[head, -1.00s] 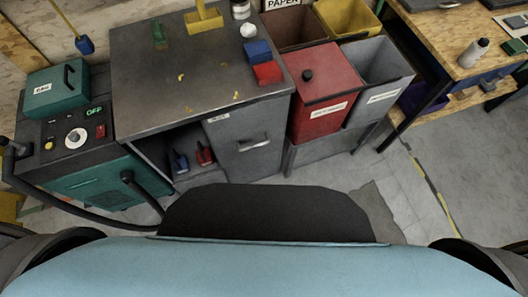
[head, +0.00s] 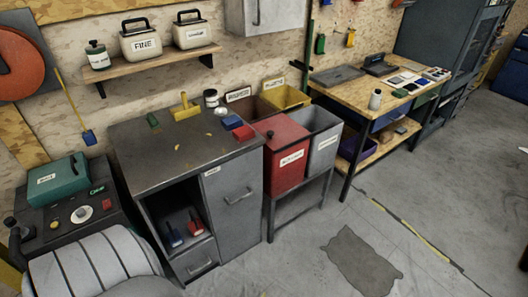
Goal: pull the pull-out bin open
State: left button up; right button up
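The pull-out bin (head: 231,205) is the tall grey front on the right of the grey metal cabinet (head: 165,162). It has a small label at its top and a bar handle (head: 240,197). Its front looks flush with the cabinet, so it appears closed. Neither of my grippers is in view, and nothing is touching the handle.
Left of the bin are an open cubby with red and blue tools (head: 195,222) and a small drawer (head: 201,264). A red bin (head: 287,160) and a grey bin (head: 323,150) stand close on the right. A dark floor patch (head: 362,262) lies on open floor.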

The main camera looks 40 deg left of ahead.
aim_at(233, 188)
jog(key=u, duration=0.7)
jog(key=i, duration=0.85)
jog(key=u, duration=0.05)
